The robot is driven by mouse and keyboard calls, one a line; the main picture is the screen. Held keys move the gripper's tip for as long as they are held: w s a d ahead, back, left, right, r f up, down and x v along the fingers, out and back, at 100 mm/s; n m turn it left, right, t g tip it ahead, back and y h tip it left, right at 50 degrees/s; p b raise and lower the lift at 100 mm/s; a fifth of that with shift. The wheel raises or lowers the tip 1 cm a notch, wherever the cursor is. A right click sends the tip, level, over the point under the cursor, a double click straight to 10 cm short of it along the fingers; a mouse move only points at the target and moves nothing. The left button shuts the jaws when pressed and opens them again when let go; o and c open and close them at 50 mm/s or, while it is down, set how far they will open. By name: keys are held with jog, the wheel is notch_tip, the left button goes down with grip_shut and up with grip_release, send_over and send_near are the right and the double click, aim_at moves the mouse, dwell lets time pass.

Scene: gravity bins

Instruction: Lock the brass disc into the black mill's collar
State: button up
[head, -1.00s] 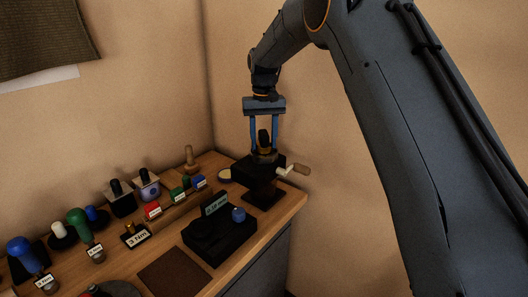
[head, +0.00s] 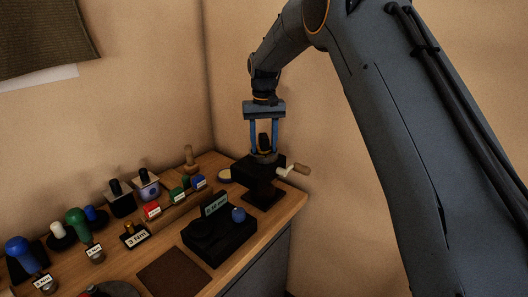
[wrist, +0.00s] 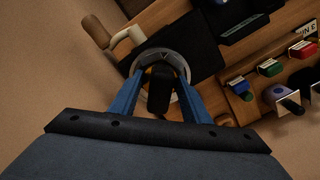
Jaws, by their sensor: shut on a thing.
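The black mill (head: 266,190) stands at the back right corner of the bench, with a side crank ending in a wooden knob (head: 301,169). Its grey ring-shaped collar (wrist: 163,56) shows in the wrist view, with a dark triangular mark on its far side. My gripper (head: 264,152) points down over the mill, its blue fingers shut on the brass disc. Only a little brass (wrist: 149,73) shows beside the disc's black grip (wrist: 160,92). The disc is at the collar, inside the ring's outline; I cannot tell whether it is fully seated or locked.
A black scale (head: 220,236) with a small display and a blue-topped piece stands in front of the mill. Labelled coloured blocks (head: 180,195) and several knobbed tools (head: 78,222) are to the left. A brown mat (head: 175,274) lies near the front edge. Walls close off the back.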

jog(key=shift+n, duration=1.4)
jog(key=shift+f, duration=0.1)
jog(key=shift+n, duration=0.6)
jog(key=shift+a+n, duration=0.1)
jog(key=shift+n, duration=0.8)
jog(key=shift+s+f+n, duration=0.1)
jog(key=shift+n, duration=1.3)
